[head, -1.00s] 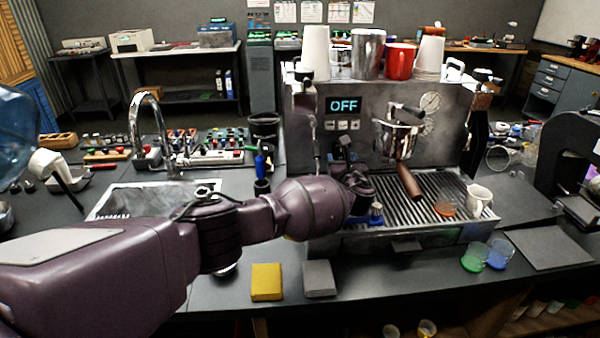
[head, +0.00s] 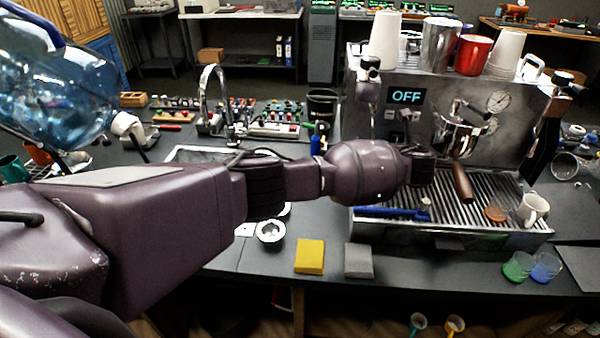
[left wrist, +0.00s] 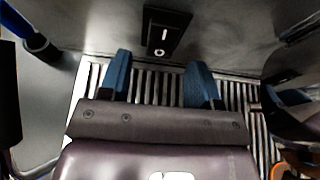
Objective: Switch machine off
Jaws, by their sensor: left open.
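The espresso machine (head: 480,85) stands at the right of the bench in the head view. Its display (head: 406,96) reads OFF in blue letters. In the left wrist view, a black switch plate (left wrist: 168,30) with white marks sits on the machine's metal wall, just beyond the fingertips. My left gripper (left wrist: 158,64) is open and empty, its two blue fingers apart over the slatted drip tray (left wrist: 150,86). The fingertips look short of the plate; I cannot tell the exact gap. In the head view my wrist mostly hides the gripper and the switch. My right gripper is in no view.
Cups, including a red mug (head: 472,55), stand on top of the machine. A brown-handled portafilter (head: 462,183) juts over the tray, right of my wrist. A white cup (head: 533,208) and blue-handled tool (head: 390,213) lie near it. Yellow (head: 309,256) and grey blocks sit in front.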

